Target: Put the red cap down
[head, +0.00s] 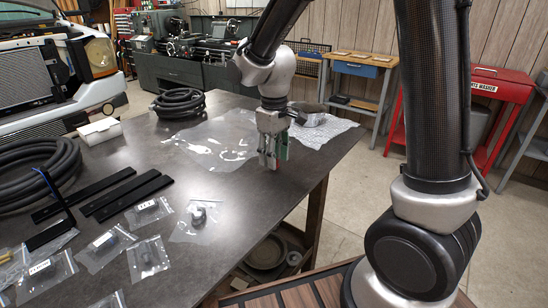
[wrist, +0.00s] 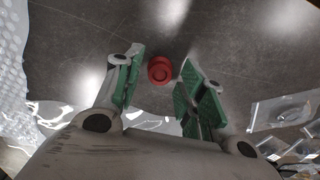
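The red cap (wrist: 160,70) is a small round piece with a raised ring. In the wrist view it lies on the dark tabletop between and just past my fingertips. My gripper (wrist: 161,66) has green pads, which stand apart with a narrow gap on each side of the cap. In the head view my gripper (head: 274,158) points down at the right edge of the table, its fingertips low over the surface.
The dark table (head: 228,185) holds a clear plastic sheet (head: 205,145), bubble wrap (head: 322,131), a coiled hose (head: 178,103), black bars (head: 125,195) and several bagged parts. The table's right edge is close to my gripper. Bare tabletop lies left of it.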

